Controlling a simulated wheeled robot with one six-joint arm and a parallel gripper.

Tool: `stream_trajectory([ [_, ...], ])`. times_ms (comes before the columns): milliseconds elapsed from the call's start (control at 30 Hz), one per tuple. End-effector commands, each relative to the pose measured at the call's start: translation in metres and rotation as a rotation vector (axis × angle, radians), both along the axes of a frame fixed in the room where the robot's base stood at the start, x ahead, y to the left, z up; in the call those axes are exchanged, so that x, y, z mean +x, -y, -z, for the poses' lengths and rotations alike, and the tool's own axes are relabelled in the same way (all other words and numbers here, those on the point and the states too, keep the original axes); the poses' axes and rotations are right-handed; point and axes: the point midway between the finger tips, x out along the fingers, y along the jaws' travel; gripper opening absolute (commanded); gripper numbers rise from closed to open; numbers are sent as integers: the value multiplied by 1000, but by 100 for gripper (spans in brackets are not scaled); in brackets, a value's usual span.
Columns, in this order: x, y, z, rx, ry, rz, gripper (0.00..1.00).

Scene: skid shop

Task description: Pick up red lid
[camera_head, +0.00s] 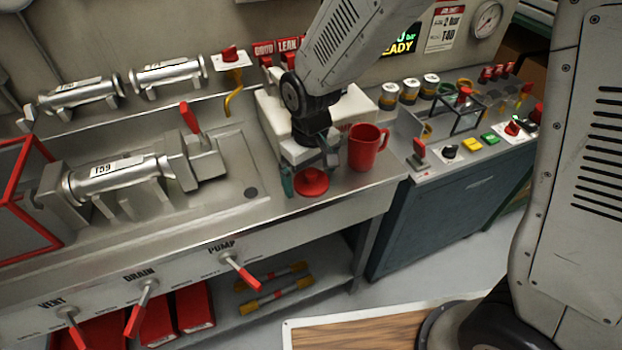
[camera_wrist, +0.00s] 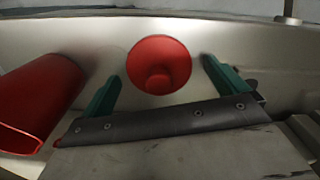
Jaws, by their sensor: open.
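The red lid (camera_head: 311,182) is a round disc with a raised knob, lying on the steel bench near its front edge. In the wrist view the lid (camera_wrist: 159,65) lies ahead of my gripper, between the lines of the two green fingers. My gripper (camera_head: 308,178) is open and empty, pointing down over the lid with a finger to each side. The green fingers also show in the wrist view, with my gripper (camera_wrist: 162,78) spread wider than the lid. Whether a finger touches the lid cannot be told.
A red mug (camera_head: 366,148) stands close to the right of the gripper; it also shows in the wrist view (camera_wrist: 38,100). A white block (camera_head: 272,118) is behind the gripper. A steel cylinder marked T59 (camera_head: 115,180) lies in a fixture at left. A control panel (camera_head: 470,150) is at right.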

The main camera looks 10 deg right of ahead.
Motion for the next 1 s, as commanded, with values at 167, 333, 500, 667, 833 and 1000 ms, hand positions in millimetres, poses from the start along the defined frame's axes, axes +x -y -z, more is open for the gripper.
stream_trajectory([
  [167, 0, 0, 0, 0, 0, 0, 98],
  [333, 0, 0, 0, 0, 0, 0, 54],
  [500, 0, 0, 0, 0, 0, 0, 54],
  [667, 0, 0, -1, 0, 0, 0, 54],
  [833, 0, 0, -8, 0, 0, 1, 54],
  [1000, 1, 1, -20, 1, 2, 2, 54],
])
